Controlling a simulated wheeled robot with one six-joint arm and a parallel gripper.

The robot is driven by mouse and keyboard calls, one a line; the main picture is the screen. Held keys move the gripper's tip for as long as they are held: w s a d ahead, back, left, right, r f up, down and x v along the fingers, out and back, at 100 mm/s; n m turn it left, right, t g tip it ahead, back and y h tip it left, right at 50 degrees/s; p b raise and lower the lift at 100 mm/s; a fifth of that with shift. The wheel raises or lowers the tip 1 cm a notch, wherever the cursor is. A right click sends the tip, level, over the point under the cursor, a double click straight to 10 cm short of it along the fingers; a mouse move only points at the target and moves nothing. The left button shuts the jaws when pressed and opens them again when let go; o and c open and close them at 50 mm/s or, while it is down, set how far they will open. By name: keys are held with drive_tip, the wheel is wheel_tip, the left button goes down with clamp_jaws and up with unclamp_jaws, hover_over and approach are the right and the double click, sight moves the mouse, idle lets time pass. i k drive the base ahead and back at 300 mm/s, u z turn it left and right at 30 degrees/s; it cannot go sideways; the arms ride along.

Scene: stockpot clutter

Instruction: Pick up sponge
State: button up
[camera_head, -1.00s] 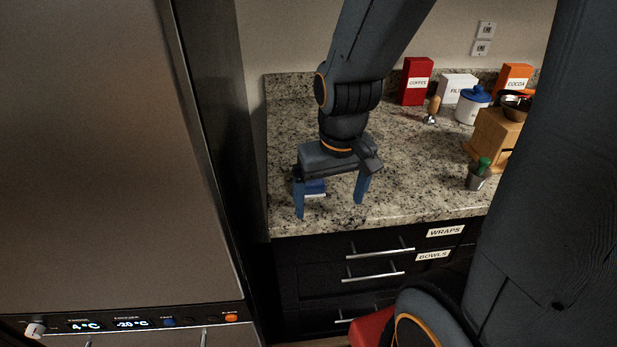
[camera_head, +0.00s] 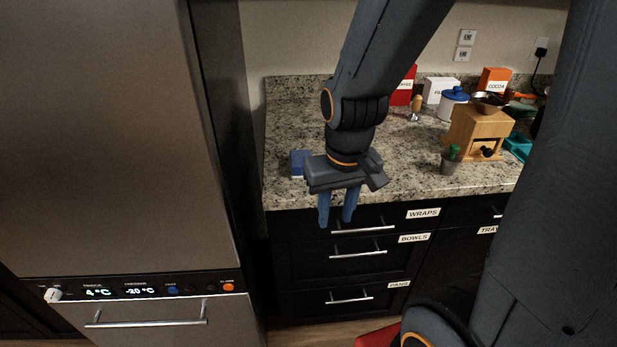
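A small blue block with a pale lower edge, which looks like the sponge (camera_head: 298,163), rests on the granite counter near its left end. My gripper (camera_head: 337,216) points down in front of the counter's front edge, to the right of the sponge and nearer the camera. Its two blue fingers are apart with a narrow gap and nothing between them. The gripper body stands close to the sponge's right side in the picture; no contact can be made out.
A wooden grinder (camera_head: 478,132) and a grey cup with a green top (camera_head: 451,160) stand to the right on the counter (camera_head: 410,170). A blue-lidded canister (camera_head: 453,105) and boxes stand behind. A steel fridge (camera_head: 110,140) is at left. Drawers (camera_head: 345,265) are below, shut.

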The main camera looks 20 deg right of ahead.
sight(296, 157)
drive_tip(key=z, duration=1.2)
drive_tip(key=i, duration=0.35)
drive_tip(key=u, duration=1.45)
